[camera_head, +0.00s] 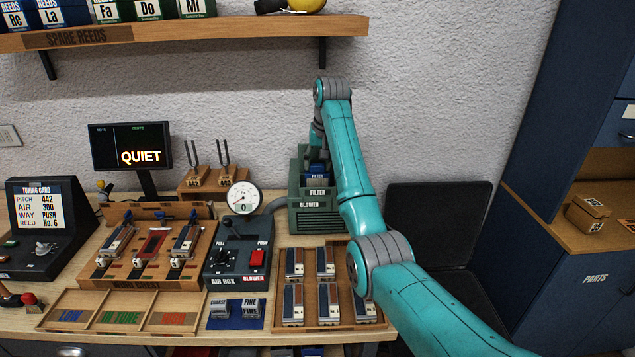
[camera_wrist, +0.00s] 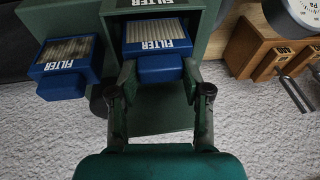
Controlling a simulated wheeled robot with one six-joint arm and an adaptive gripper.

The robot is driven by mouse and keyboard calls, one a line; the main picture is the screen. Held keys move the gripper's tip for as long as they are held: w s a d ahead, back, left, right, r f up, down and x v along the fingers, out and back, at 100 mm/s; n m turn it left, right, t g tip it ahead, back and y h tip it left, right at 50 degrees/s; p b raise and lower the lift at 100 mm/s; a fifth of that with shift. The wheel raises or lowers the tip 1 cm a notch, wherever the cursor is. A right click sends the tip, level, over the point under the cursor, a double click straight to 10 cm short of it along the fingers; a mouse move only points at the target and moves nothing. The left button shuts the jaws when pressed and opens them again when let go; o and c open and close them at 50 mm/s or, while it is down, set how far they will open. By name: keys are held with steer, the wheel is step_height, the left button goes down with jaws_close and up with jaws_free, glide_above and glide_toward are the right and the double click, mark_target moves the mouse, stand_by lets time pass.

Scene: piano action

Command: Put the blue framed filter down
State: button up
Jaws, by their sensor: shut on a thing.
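My gripper (camera_wrist: 160,75) is shut on the blue tab of a blue framed filter (camera_wrist: 155,37) with a pale ribbed face. In the wrist view this filter sits within the walls of an open green housing marked FILTER (camera_wrist: 208,20); whether it rests on the bottom I cannot tell. A second blue framed filter (camera_wrist: 66,52), with a darker, browner face, lies to its left, apart from my fingers. In the head view my arm reaches down to the green blower box (camera_head: 316,220), and blue filter parts (camera_head: 317,178) show at its top. My fingertips are mostly hidden there.
A wooden block with tuning forks (camera_head: 210,180) and a round gauge (camera_head: 244,199) stand left of the blower box. The air box (camera_head: 238,255) and a tray of reeds (camera_head: 327,285) are in front. A spare-reeds shelf (camera_head: 190,36) hangs above on the wall.

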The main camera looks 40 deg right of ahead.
mark_target(319, 172)
steer(key=shift+f, duration=2.65)
steer(key=shift+f, duration=0.15)
steer(key=o, duration=0.8)
